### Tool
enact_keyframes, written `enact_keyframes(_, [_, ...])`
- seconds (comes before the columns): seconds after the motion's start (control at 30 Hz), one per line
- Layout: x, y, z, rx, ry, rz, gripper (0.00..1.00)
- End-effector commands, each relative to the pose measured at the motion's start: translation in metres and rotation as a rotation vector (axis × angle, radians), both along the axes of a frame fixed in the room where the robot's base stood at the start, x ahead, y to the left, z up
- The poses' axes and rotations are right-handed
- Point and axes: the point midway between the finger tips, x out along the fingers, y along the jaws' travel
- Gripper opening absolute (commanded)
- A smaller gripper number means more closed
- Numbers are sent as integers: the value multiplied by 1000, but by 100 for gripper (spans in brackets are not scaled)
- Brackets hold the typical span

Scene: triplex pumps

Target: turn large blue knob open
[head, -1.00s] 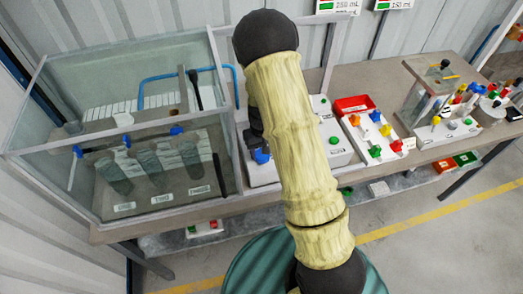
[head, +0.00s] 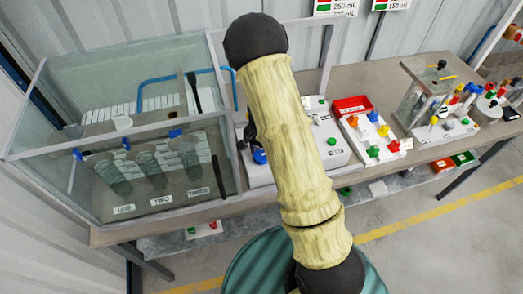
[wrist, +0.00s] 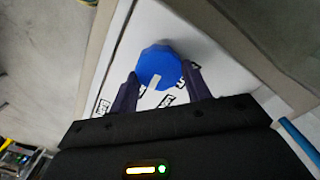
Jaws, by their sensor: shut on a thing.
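The large blue knob (wrist: 158,62) is a faceted round knob with a white mark on its gripper-side edge, seen in the wrist view on a white panel. My gripper (wrist: 160,76) has its two dark fingers on either side of the knob, shut on it. In the head view the knob (head: 260,156) shows as a small blue spot at the left front of a white pump box. My arm covers much of that box, and the fingers are hard to make out there.
A glass tank (head: 150,205) with labelled cylinders stands left of the knob. Right of my arm are a white unit with a red tray (head: 352,105) and coloured knobs, and a clear box (head: 425,92). Floor with a yellow line (head: 440,212) lies in front of the bench.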

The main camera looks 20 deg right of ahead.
Motion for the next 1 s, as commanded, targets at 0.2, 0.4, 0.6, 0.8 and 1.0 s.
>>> enact_keyframes(0.2, [1, -1, 1, -1, -5, -91, 25])
enact_keyframes(0.4, [1, -1, 1, -1, -5, -122, 25])
enact_keyframes(0.6, [1, -1, 1, -1, -5, -124, 25])
enact_keyframes(0.8, [1, -1, 1, -1, -5, -124, 60])
enact_keyframes(1.0, [0, -1, 1, 0, -3, -122, 70])
